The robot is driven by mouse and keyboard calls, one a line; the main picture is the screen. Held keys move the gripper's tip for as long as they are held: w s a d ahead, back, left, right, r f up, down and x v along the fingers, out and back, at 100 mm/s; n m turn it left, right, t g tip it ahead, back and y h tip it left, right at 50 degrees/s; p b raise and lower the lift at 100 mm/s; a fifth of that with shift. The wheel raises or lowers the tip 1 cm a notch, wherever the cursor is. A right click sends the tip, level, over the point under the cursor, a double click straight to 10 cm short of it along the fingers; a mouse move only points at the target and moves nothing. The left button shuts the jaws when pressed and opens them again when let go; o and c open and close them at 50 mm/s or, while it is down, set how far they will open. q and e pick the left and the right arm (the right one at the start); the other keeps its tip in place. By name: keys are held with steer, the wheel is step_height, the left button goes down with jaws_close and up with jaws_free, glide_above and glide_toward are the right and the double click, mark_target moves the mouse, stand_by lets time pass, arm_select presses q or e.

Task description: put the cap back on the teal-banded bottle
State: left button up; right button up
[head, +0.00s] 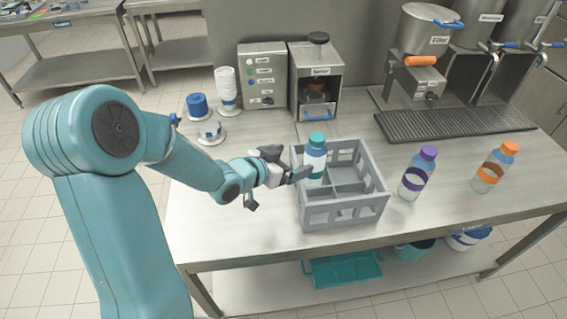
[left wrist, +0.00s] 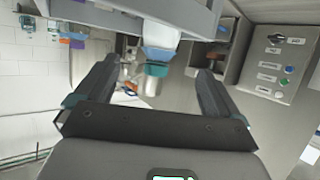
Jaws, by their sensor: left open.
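The teal-banded bottle (head: 314,162) stands upright in the back-left compartment of the grey crate (head: 345,217). A teal cap (head: 316,139) shows at its top and looks seated there; I cannot tell how tightly. My left gripper (head: 283,184) is open and empty, just left of the crate and bottle. In the left wrist view, the bottle (left wrist: 162,40) and its teal cap (left wrist: 156,69) appear upside down, framed between the open fingers, beyond the gripper. The gripper's distance from the cap is unclear. My right gripper is out of view.
An orange-banded bottle (head: 489,172) and a purple-banded bottle (head: 413,178) stand right of the crate. Stacked cups (head: 226,86), a blue roll (head: 197,106) and a machine (head: 316,83) stand behind. The counter (head: 250,240) is clear in front of the crate.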

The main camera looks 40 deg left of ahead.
arm_select(q)
steer(key=v, duration=0.2)
steer(key=shift+s+r, duration=0.1)
steer(key=shift+s, duration=0.15)
steer(key=shift+w+a, duration=0.1)
stand_by(0.4)
